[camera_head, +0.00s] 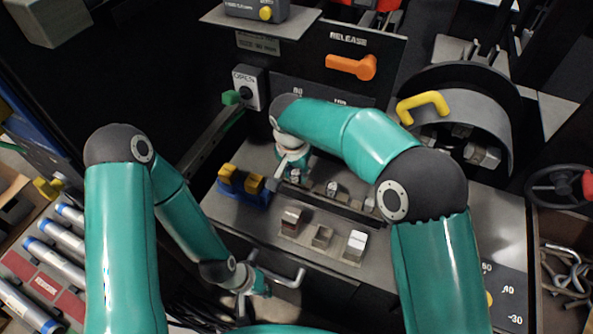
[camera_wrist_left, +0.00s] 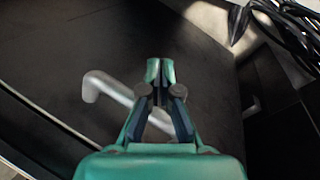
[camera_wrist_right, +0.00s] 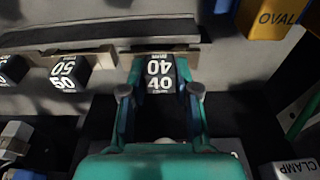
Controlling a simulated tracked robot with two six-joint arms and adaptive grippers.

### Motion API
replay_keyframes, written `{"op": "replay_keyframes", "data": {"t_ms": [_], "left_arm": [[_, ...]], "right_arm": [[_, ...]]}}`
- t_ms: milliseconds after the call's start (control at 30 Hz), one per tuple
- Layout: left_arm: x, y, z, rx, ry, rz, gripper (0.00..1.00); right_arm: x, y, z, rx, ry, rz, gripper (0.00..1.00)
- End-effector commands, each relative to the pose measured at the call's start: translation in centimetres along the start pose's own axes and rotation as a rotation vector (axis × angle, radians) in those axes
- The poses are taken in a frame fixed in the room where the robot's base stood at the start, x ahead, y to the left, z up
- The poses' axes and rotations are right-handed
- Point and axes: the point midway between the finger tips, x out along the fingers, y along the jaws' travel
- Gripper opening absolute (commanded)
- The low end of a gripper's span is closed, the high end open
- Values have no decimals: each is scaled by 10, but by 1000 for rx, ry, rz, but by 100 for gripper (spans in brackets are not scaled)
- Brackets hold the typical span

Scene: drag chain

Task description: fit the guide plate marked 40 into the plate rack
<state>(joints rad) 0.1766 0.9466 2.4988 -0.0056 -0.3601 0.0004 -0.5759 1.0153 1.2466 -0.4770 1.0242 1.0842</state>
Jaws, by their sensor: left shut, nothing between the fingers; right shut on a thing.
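My right gripper (camera_wrist_right: 160,98) is shut on the black guide plate marked 40 (camera_wrist_right: 160,76). In the head view this gripper (camera_head: 294,168) is at the left end of a row of plates, partly hidden by its arm. The plate lies in line with a pale slotted rail (camera_wrist_right: 105,56), which looks like the plate rack. A plate marked 50 (camera_wrist_right: 68,74) stands in it beside the held one. I cannot tell whether the held plate is in a slot or above it. My left gripper (camera_wrist_left: 160,68) is shut and empty, low before the machine front, near a bent grey handle (camera_wrist_left: 108,88).
A blue block with yellow tops (camera_head: 243,184) stands just left of the row; its yellow part reads OVAL in the right wrist view (camera_wrist_right: 268,18). Metal blocks (camera_head: 322,237) stand in front. A box with a green lever (camera_head: 248,88) is behind. A chuck with a yellow handle (camera_head: 460,125) is at right.

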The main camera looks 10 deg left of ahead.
Motion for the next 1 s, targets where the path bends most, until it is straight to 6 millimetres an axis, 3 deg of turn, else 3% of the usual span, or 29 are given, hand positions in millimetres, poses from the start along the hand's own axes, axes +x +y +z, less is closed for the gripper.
{"op": "replay_keyframes", "data": {"t_ms": [533, 567, 700, 1000], "left_arm": [[11, -4, 0, 0, 0, 0, 0], [10, -4, 0, 0, 0, 0, 0], [10, -4, 0, 0, 0, 0, 0], [10, -4, 0, 0, 0, 0, 0]], "right_arm": [[14, 0, 2, 0, 0, 0, 0], [13, 0, 2, 0, 1, -1, 34], [13, 0, 2, 0, 1, 0, 57], [13, 0, 2, 0, 0, 0, 60]]}}
